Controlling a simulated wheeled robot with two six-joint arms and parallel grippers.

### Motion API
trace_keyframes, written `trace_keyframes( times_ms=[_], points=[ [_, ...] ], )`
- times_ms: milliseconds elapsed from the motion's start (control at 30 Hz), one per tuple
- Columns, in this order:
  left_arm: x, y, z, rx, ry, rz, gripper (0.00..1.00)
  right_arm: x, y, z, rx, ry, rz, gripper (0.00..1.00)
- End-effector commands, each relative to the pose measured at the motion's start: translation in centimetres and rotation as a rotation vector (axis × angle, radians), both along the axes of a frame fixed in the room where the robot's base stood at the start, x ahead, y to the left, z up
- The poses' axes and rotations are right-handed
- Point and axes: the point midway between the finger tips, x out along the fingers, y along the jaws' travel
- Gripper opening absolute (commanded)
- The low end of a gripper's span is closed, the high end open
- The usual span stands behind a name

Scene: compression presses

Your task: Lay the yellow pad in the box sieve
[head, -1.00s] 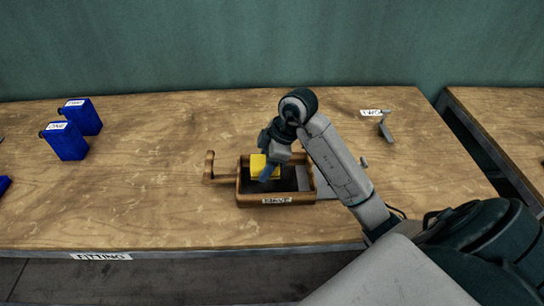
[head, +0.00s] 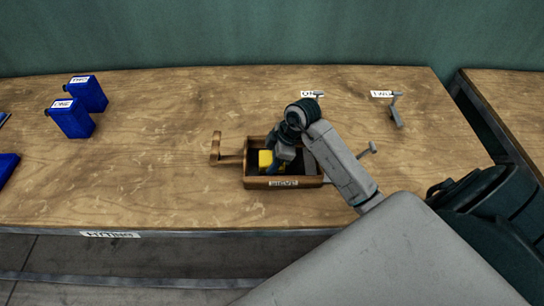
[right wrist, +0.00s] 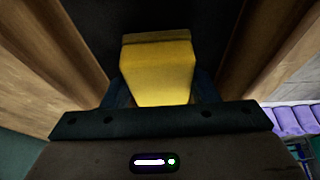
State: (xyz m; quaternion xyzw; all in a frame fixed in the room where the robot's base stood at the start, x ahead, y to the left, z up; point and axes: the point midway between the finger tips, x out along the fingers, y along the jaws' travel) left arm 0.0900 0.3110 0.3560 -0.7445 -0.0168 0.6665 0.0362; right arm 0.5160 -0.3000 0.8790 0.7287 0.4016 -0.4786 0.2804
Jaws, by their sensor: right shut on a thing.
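The box sieve (head: 284,183) is a brown wooden box with a label on its front and a handle to the left. It stands on the table in the head view. My right gripper (head: 275,165) reaches down into it and is shut on the yellow pad (head: 265,158). In the right wrist view the pad (right wrist: 157,70) sits between the fingers, with the dark sieve floor beyond it and wooden walls (right wrist: 265,50) on both sides. I cannot tell whether the pad touches the floor. My left gripper is out of view.
Two blue canisters (head: 70,118) stand at the left of the wooden table (head: 150,190). Grey metal levers (head: 396,112) with labels stand at the back right. The table between canisters and sieve is clear. A second table (head: 510,100) is at the right.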

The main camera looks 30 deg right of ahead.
Motion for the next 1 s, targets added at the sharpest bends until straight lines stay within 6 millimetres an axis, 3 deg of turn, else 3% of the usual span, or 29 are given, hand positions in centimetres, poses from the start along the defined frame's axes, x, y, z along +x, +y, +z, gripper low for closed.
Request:
trace_keyframes(
  times_ms=[300,333,433,800,1000],
  points=[
    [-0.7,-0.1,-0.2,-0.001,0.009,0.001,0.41,0.0,0.0,-0.3,0.000,-0.001,0.000,0.17],
    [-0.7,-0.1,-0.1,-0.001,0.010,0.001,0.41,0.1,0.0,-0.3,0.000,-0.002,-0.001,0.57],
    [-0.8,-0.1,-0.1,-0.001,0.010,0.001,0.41,0.1,0.0,-0.3,0.000,-0.002,-0.001,0.75],
    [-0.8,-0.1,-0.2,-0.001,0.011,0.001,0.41,0.0,-0.2,0.3,-0.002,-0.003,0.001,0.75],
    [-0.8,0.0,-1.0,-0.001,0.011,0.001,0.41,-0.6,-1.3,3.2,-0.006,-0.007,0.002,0.75]
  ],
)
